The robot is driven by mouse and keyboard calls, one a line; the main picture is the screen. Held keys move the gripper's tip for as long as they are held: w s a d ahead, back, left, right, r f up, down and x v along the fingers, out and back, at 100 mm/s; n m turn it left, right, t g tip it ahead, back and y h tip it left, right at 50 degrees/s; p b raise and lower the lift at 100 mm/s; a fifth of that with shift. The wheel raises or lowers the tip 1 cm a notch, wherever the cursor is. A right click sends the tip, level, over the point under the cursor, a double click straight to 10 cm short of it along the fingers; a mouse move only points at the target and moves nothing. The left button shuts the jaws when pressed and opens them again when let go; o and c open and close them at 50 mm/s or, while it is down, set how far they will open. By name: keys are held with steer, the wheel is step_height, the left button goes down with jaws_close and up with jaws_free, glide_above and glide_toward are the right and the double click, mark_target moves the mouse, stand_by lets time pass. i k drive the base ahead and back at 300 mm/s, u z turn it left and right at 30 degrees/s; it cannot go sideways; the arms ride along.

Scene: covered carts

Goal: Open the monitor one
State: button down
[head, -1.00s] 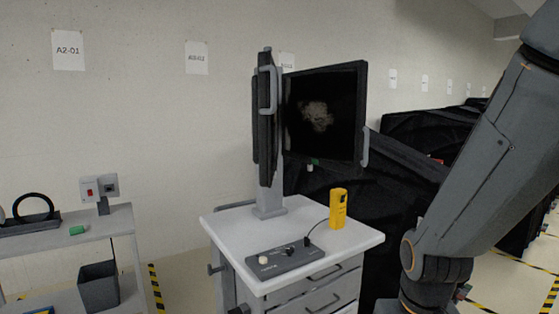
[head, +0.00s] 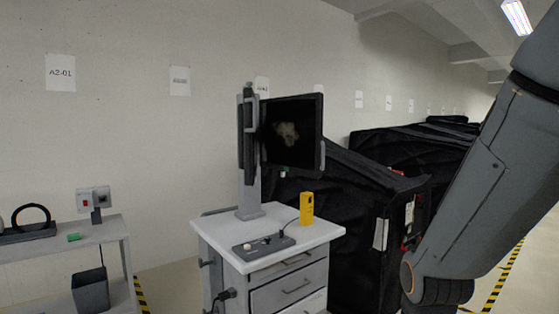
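The monitor cart (head: 318,232) stands at the centre, with a white top and drawers. A post on it carries two dark monitor panels with grey handles. The right panel (head: 308,135) faces me and shows a pale blurry image. The left panel (head: 243,135) is seen nearly edge-on. The panels are spread at an angle to each other. My arm crosses the right side of the view, apart from the cart. My gripper is outside the picture.
A shelf (head: 40,247) with a dark bin (head: 91,291) stands at left. Black-covered carts (head: 360,200) fill the space behind at right. Floor shows between shelf and cart.

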mark_target(247, 111)
steer(key=z, duration=0.5)
steer(key=i, duration=1.15)
steer(key=u, duration=0.3)
